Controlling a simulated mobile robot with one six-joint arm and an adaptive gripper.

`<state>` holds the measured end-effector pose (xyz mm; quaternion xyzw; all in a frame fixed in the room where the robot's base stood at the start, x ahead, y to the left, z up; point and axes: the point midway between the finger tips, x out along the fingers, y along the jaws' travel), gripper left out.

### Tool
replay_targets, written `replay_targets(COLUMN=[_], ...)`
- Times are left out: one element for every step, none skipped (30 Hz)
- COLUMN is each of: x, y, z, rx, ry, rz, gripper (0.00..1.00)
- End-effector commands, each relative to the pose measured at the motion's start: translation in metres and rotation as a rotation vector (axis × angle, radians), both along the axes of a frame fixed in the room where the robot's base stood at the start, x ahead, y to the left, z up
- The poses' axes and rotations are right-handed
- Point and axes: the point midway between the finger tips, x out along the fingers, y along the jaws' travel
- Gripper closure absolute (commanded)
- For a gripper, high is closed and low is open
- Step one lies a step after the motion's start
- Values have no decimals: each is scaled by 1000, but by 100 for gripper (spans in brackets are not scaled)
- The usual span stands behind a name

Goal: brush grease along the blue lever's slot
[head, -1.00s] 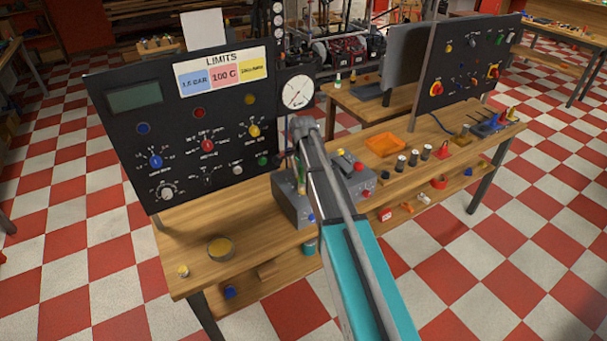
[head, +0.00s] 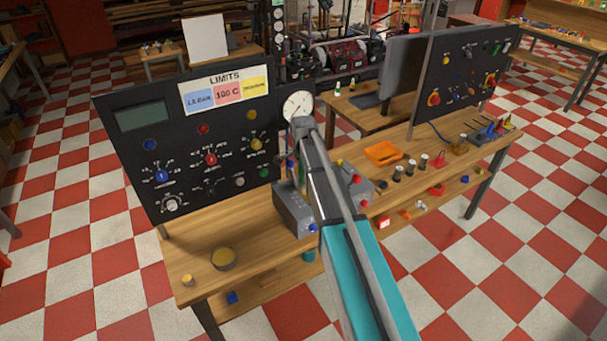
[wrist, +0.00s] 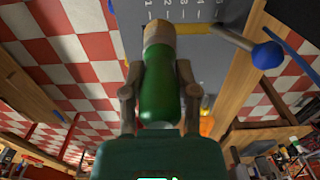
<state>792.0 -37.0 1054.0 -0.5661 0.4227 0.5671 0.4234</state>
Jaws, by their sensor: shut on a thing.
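My gripper (wrist: 157,82) is shut on a green-handled brush (wrist: 160,95) with a tan tip, seen in the wrist view. The brush tip lies over the edge of a grey plate (wrist: 205,62) marked with numbers. I cannot tell whether it touches.
A round tin with yellowish contents (head: 223,258) and a small yellow-topped item (head: 187,280) stand on the bench's left part. A black control panel (head: 190,150) rises behind. An orange tray (head: 382,154) and several small cylinders lie right of my arm.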

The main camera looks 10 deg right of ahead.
Motion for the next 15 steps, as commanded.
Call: replay_targets(x=[0,0,0,0,0,0,0,0,0,0,0,0,0,0,0], y=[0,0,0,0,0,0,0,0,0,0,0,0,0,0,0], z=[0,0,0,0,0,0,0,1,3,4,5,8,10,12,16], rx=[0,0,0,0,0,0,0,0,0,0,0,0,0,0,0], ry=[0,0,0,0,0,0,0,0,0,0,0,0,0,0,0], rz=[0,0,0,0,0,0,0,0,0,0,0,0,0,0,0], gripper=[100,100,100,100,100,100,100,100,100,100,100,100,100,100,100])
